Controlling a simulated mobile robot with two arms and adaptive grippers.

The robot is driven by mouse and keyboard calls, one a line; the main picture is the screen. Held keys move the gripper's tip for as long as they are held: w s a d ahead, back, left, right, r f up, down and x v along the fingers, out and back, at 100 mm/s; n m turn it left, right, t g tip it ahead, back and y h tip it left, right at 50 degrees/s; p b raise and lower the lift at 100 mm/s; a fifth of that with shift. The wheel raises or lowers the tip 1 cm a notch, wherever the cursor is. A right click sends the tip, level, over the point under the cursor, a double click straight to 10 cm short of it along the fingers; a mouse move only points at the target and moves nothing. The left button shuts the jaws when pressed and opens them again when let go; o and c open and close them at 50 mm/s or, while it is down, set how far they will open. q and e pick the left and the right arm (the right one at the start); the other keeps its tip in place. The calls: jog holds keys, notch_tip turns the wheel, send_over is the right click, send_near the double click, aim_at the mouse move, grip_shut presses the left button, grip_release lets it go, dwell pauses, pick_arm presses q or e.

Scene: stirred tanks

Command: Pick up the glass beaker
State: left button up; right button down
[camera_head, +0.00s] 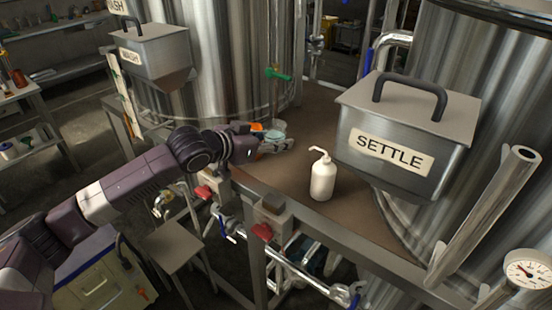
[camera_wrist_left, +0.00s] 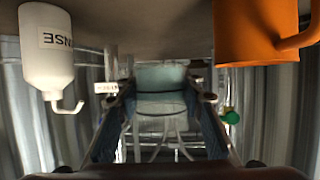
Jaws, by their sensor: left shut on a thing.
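The glass beaker (camera_wrist_left: 160,80) is clear with a pale bluish tint and stands between the two fingers of my left gripper (camera_wrist_left: 162,108) in the left wrist view. In the head view the beaker (camera_head: 277,126) shows as a small pale shape just behind my left gripper (camera_head: 279,144), over the brown worktop. The fingers are shut on its sides. The gripper partly hides the beaker, and I cannot tell whether its base touches the worktop. My right gripper is in neither view.
An orange mug (camera_wrist_left: 255,30) is close beside the gripper. A white wash bottle (camera_head: 322,176) stands on the brown worktop (camera_head: 290,178) to the right. A metal SETTLE box (camera_head: 401,116) and large steel tanks rise behind. Valves and pipes run below the front edge.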

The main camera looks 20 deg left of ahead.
pick_arm(q)
notch_tip(320, 180, up, 12)
jog(key=b, duration=0.1)
jog(key=shift+f, duration=0.1)
dwell(0.5)
